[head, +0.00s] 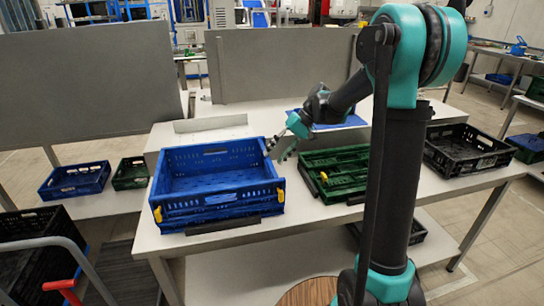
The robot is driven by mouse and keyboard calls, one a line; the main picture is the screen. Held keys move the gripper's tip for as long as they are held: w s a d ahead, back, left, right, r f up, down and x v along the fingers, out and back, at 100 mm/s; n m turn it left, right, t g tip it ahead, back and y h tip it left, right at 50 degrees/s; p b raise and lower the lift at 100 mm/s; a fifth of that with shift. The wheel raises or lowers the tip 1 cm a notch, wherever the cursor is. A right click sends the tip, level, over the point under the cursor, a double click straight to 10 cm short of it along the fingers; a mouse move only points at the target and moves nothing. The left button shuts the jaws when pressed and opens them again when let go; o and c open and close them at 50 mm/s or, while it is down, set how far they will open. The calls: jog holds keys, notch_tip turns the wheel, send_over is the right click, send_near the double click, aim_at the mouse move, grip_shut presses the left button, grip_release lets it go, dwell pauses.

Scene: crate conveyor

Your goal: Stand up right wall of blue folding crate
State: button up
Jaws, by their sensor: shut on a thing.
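The blue folding crate (215,208) stands on the white table, left of my arm. Its back wall (215,158) is upright, and the left and front sides also stand up. Yellow latches (157,214) show at the front corners. My gripper (274,147) is at the crate's back right corner, by the top of the right side. It is shut on the right wall there. The wall is seen nearly edge-on and its grip point is partly hidden by the fingers, so its exact tilt cannot be told.
A folded green crate (335,172) lies just right of the blue one. A black crate (465,150) stands at the table's right end. Grey panels (275,70) rise behind.

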jog(key=w+d+r, duration=0.2)
jog(key=d+r, duration=0.1)
jog(key=d, duration=0.4)
jog(key=w+d+r, duration=0.2)
jog(key=d+r, duration=0.1)
jog(key=d, duration=0.5)
jog(key=shift+w+d, duration=0.2)
dwell(1.2)
jog(key=shift+r, duration=0.15)
jog(key=v, duration=1.1)
jog(key=shift+d+r, duration=0.25)
jog(key=shift+d, duration=0.05)
jog(key=s+a+f+m+t+h, duration=0.2)
jog(key=s+f+t+h, duration=0.4)
jog(key=s+f, duration=2.2)
jog(key=shift+s+m+h, duration=0.6)
jog(key=shift+h, duration=0.1)
jog(key=shift+a, duration=0.2)
